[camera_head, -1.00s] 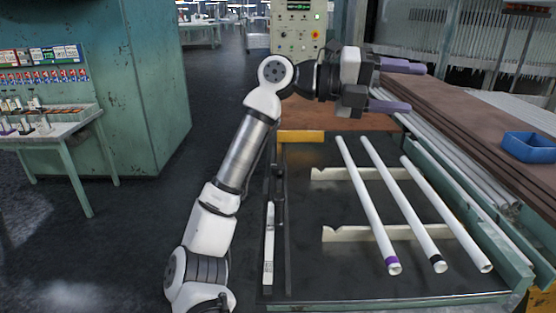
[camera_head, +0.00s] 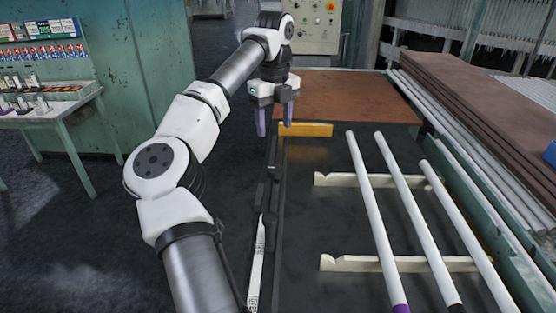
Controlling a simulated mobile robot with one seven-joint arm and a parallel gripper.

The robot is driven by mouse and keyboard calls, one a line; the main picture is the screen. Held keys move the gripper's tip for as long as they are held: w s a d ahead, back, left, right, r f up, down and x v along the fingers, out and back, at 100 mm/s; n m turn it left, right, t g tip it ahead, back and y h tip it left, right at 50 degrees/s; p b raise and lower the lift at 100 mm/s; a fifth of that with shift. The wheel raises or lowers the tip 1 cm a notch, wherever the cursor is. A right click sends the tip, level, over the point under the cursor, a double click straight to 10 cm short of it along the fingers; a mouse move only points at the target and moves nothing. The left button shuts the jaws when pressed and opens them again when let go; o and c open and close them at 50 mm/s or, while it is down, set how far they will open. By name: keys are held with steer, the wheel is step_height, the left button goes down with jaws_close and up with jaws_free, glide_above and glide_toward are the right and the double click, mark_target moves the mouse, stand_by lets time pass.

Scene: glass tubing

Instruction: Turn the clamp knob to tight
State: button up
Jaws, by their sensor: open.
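My gripper (camera_head: 275,126) points down over the left edge of the bench, near the far end of a dark rail (camera_head: 279,230). Its two purple fingers are apart with nothing visible between them. A small dark fitting (camera_head: 273,173) sits on the rail just below the fingers in the picture. It may be the clamp, but it is too dark and small to make out a knob or its setting. I see no contact between the fingers and the fitting.
A yellow bar (camera_head: 306,130) lies just right of my gripper. Several white tubes, including one with a purple end (camera_head: 372,220), rest on notched supports (camera_head: 345,263). A white scale strip (camera_head: 257,265) lies along the rail. A control panel (camera_head: 312,24) stands behind.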

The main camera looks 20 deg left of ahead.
mark_target(275, 168)
step_height(275, 168, down, 13)
steer(key=shift+s+r+p, duration=0.1)
steer(key=shift+s+p, duration=0.05)
steer(key=shift+p, duration=1.05)
steer(key=c, duration=1)
